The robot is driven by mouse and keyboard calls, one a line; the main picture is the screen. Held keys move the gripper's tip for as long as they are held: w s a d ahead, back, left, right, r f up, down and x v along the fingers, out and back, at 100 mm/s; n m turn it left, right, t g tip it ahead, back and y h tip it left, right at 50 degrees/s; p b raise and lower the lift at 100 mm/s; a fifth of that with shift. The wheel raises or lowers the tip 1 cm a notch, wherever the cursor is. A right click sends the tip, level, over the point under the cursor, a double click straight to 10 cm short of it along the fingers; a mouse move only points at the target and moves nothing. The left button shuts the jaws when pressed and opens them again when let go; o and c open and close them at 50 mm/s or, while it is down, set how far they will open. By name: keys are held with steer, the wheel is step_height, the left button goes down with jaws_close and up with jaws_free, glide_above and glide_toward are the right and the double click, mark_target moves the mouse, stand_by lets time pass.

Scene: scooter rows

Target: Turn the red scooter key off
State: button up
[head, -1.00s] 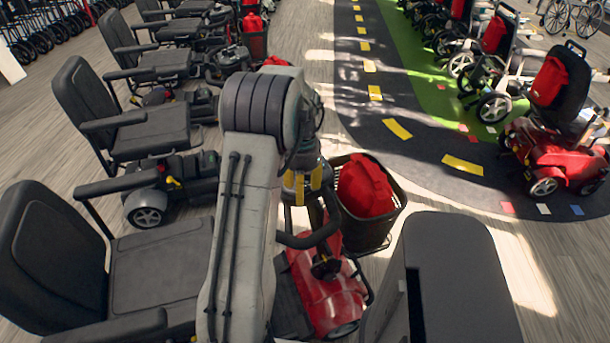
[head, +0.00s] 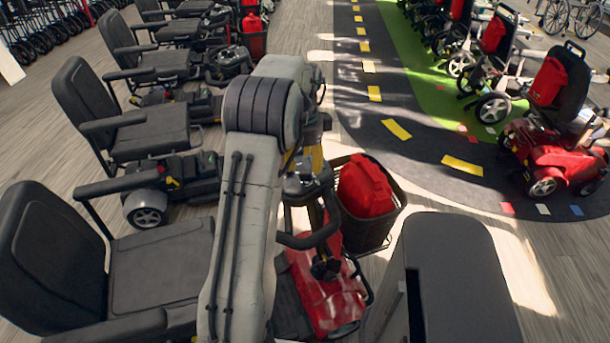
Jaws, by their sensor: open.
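The red scooter (head: 330,292) stands just beyond my base, its red front body low in the middle of the head view. Its dark tiller and looped handlebar (head: 312,237) rise beside my arm. The key is too small or hidden to make out on the console (head: 305,187). My gripper (head: 314,160) is above and behind the console area, partly covered by my own forearm. Only a dark and yellow part of it shows. It is open, and its fingertips are not clearly visible. I cannot tell whether it touches the scooter.
A black basket (head: 378,230) with a red bag (head: 366,186) hangs at the scooter's front. The scooter's black seat (head: 160,268) is at left. More scooters line the left. Floor right of the basket is clear.

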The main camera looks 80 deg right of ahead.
mark_target(305, 174)
steer(key=shift+d+f, duration=0.2)
steer(key=shift+f, duration=2.5)
jaws_close()
